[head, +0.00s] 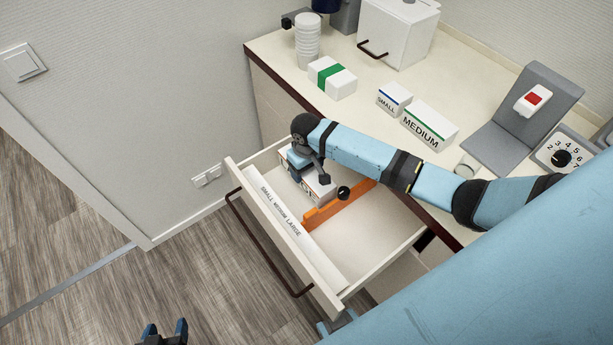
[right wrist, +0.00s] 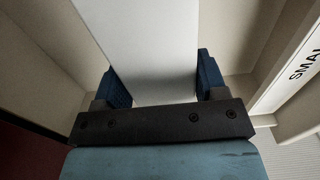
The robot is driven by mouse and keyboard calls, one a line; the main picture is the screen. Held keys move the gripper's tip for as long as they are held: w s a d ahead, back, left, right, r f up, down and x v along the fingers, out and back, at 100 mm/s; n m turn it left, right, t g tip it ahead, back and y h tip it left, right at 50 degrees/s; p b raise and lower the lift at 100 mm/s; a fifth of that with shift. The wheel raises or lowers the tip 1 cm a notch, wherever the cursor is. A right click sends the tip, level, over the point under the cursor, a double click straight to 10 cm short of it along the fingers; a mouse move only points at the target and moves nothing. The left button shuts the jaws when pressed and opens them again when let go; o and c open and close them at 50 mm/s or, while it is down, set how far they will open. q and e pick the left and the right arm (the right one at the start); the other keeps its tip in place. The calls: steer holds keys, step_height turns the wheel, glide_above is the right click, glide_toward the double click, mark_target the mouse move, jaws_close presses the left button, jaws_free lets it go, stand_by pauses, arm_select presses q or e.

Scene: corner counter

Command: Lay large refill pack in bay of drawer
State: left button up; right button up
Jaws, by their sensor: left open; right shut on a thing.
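The open drawer (head: 385,235) has a front strip reading SMALL, MEDIUM, LARGE from left to right. An orange divider (head: 330,210) crosses it. My right gripper (head: 308,172) reaches down into the drawer left of the divider and is shut on a white pack (head: 318,190). In the right wrist view this pack (right wrist: 137,45) sits between the blue finger pads. Its size label is not readable, and I cannot tell whether it touches the drawer floor. My left gripper (head: 165,335) is open and empty, over the floor at the bottom edge.
A small pack (head: 394,97), a medium pack (head: 428,125) and a green-banded white box (head: 332,77) stand on the counter. Stacked cups (head: 307,40), a white container (head: 398,35) and a grey device (head: 520,115) are behind. The drawer's right part is empty.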

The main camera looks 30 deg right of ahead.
steer(key=shift+f, duration=2)
steer(key=o, duration=1)
steer(key=shift+f, duration=0.1)
step_height(320, 180, up, 12)
steer(key=shift+r, duration=0.15)
steer(key=shift+s, duration=0.1)
